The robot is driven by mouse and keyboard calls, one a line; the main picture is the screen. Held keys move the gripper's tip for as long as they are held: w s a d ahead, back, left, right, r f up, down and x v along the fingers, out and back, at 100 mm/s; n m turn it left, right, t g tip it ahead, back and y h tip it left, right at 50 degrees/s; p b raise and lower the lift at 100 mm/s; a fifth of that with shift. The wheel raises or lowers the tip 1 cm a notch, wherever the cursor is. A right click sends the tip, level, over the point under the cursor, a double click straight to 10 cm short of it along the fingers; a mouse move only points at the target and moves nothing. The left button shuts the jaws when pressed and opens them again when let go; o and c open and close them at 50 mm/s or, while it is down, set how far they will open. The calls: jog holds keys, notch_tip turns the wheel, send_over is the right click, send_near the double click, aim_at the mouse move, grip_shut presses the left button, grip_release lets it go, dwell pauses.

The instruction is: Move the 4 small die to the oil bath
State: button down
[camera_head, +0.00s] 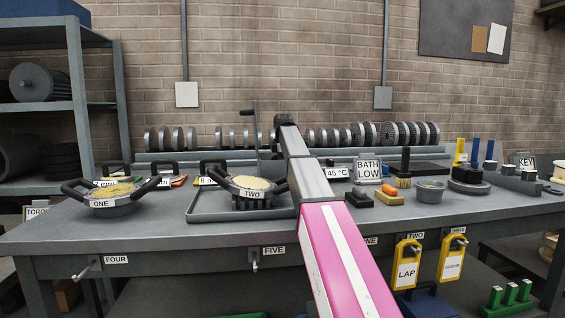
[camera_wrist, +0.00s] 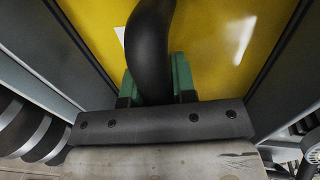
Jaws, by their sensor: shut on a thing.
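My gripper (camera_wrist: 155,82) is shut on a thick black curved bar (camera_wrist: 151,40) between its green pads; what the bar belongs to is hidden. Beyond it in the wrist view is a glossy yellow surface (camera_wrist: 225,45) between grey walls, which looks like the oil of the bath. In the head view my arm reaches to the back of the bench and its dark end (camera_head: 285,120) shows, but not the fingers. I cannot tell which are the small ones.
Pan ONE (camera_head: 110,197) stands on the bench at left. Pan TWO (camera_head: 250,188) stands over a tray (camera_head: 215,212). The 45 °C sign (camera_head: 338,173) and BATH LOW sign (camera_head: 368,168) are right of my arm. Brush, bowl (camera_head: 430,190) and spindles crowd the right side.

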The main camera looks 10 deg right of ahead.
jog(key=shift+w+a+f, duration=0.1)
jog(key=shift+w+f, duration=0.05)
jog(key=shift+f, duration=0.05)
dwell(0.3)
grip_release()
dwell(0.4)
jog(key=shift+r, duration=0.1)
dwell(0.3)
jog(key=shift+s+r, duration=0.3)
jog(key=shift+r, duration=1.15)
jog(key=shift+s+r, duration=0.3)
jog(key=shift+r, duration=1.15)
jog(key=shift+s+r, duration=0.3)
jog(key=shift+r, duration=1.15)
